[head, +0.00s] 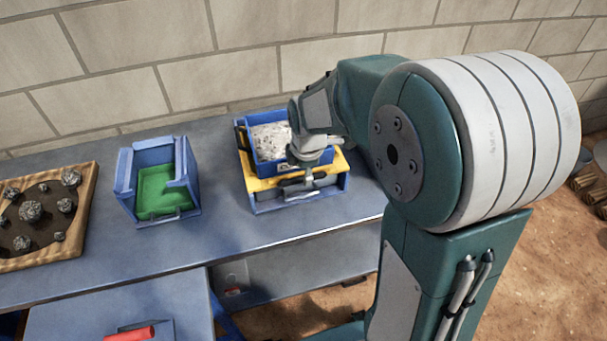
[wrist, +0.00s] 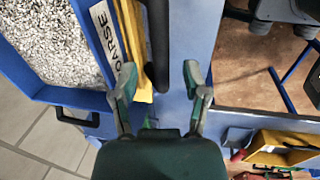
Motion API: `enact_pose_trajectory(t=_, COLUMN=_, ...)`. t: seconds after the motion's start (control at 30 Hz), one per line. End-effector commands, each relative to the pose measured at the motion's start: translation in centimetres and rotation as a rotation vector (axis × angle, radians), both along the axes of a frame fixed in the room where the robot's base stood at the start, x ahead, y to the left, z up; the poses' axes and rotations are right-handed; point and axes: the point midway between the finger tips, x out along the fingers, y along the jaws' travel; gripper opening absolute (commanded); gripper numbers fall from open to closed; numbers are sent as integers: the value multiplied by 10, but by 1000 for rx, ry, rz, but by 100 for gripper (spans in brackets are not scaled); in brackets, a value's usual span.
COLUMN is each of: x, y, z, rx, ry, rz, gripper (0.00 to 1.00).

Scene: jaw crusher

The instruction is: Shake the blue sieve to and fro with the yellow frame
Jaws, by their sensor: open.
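The blue sieve (head: 262,165) holds grey gravel and sits within the yellow frame (head: 258,185) on the bench. In the wrist view the blue sieve (wrist: 62,94) is at the upper left, with a white label reading "COARSE". The yellow frame (wrist: 132,40) runs beside it, with a dark bar-shaped handle (wrist: 158,40) along its edge. My gripper (wrist: 160,72) is open, with one finger on each side of the handle in the picture. I cannot tell whether the fingers touch it. In the head view my gripper (head: 308,178) is at the frame's front, and my arm hides the sieve's right side.
A blue bin with a green inside (head: 160,190) stands to the left on the grey bench (head: 225,225). A wooden tray (head: 85,205) of dark rocks lies further left. A red cylinder (head: 135,333) is at the lower front. A block wall stands behind the bench.

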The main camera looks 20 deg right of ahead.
Motion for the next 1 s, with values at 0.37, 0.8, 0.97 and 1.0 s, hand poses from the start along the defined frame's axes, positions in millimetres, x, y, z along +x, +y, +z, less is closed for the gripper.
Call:
enact_pose_trajectory(t=0.37, x=5, y=0, z=-23, rx=0, ry=-1, rz=0, gripper=59)
enact_pose_trajectory(t=0.8, x=4, y=0, z=-23, rx=0, ry=0, rz=0, gripper=0)
enact_pose_trajectory(t=0.97, x=14, y=0, z=-23, rx=0, ry=0, rz=0, gripper=0)
enact_pose_trajectory(t=1.0, x=20, y=0, z=-23, rx=0, ry=1, rz=0, gripper=0)
